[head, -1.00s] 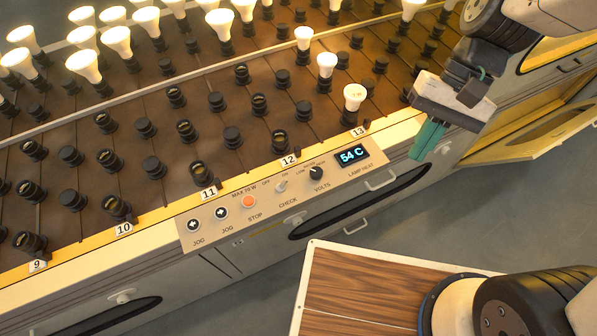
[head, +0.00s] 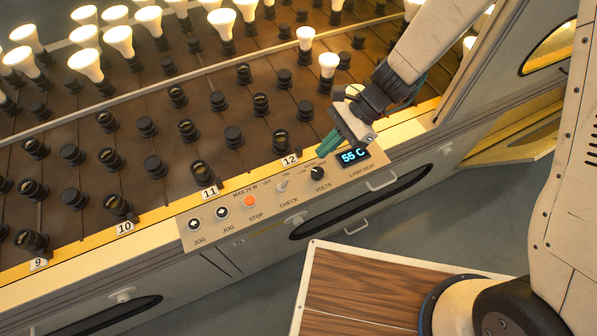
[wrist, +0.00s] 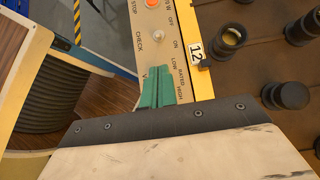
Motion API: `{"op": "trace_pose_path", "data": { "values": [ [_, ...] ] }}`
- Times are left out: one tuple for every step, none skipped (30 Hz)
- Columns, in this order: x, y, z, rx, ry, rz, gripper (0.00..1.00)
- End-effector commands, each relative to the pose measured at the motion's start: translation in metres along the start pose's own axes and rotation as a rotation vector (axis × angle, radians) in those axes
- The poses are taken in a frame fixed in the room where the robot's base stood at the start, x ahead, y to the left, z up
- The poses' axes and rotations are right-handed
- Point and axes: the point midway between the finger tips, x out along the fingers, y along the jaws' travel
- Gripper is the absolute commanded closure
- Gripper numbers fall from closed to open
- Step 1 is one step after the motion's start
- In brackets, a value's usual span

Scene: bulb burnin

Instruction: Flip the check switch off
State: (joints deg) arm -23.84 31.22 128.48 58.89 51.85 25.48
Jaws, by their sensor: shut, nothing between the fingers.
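The check switch (head: 282,186) is a small pale toggle on the control panel, between the OFF and ON marks and above the word CHECK. It also shows in the wrist view (wrist: 158,33), clear of the fingers. Its lever is too small to tell for certain which way it leans. My gripper (head: 322,150) has green fingers, shut with nothing between them. It is over the panel's upper edge, to the right of the switch and apart from it. In the wrist view the fingertips (wrist: 157,72) point toward the switch and hide the volts knob.
The black volts knob (head: 318,173) is just below the fingers in the head view, with the lit 55 C display (head: 353,156) to its right. The orange stop button (head: 249,201) is left of the switch. Sockets and lit bulbs (head: 328,64) fill the rack behind.

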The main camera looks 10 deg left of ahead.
Motion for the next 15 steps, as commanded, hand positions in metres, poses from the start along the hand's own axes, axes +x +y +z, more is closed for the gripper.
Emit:
{"op": "trace_pose_path", "data": {
  "values": [
    [0.0,0.0,0.0,-0.001,0.0,0.0,1.0],
    [0.0,0.0,0.0,-0.001,0.0,0.001,1.0],
    [0.0,0.0,0.0,-0.002,0.0,0.001,1.0],
    [0.0,0.0,0.0,-0.002,0.0,0.001,1.0],
    [0.0,0.0,0.0,-0.002,0.0,0.001,1.0],
    [0.0,0.0,0.0,-0.002,0.0,0.001,1.0],
    [0.001,0.001,0.0,-0.003,0.0,0.002,1.0],
    [0.002,0.001,0.0,-0.003,-0.001,0.002,1.0],
    [0.005,0.001,0.0,-0.004,-0.001,0.003,1.0],
    [0.007,0.001,0.0,-0.004,-0.001,0.004,1.0],
    [0.011,0.001,0.0,-0.004,-0.002,0.005,1.0],
    [0.016,0.001,0.0,-0.002,-0.002,0.005,1.0],
    [0.021,0.002,0.0,-0.003,-0.002,0.007,1.0],
    [0.026,0.002,0.0,-0.003,-0.001,0.007,1.0],
    [0.034,0.002,0.0,-0.003,-0.001,0.007,1.0]
  ]
}}
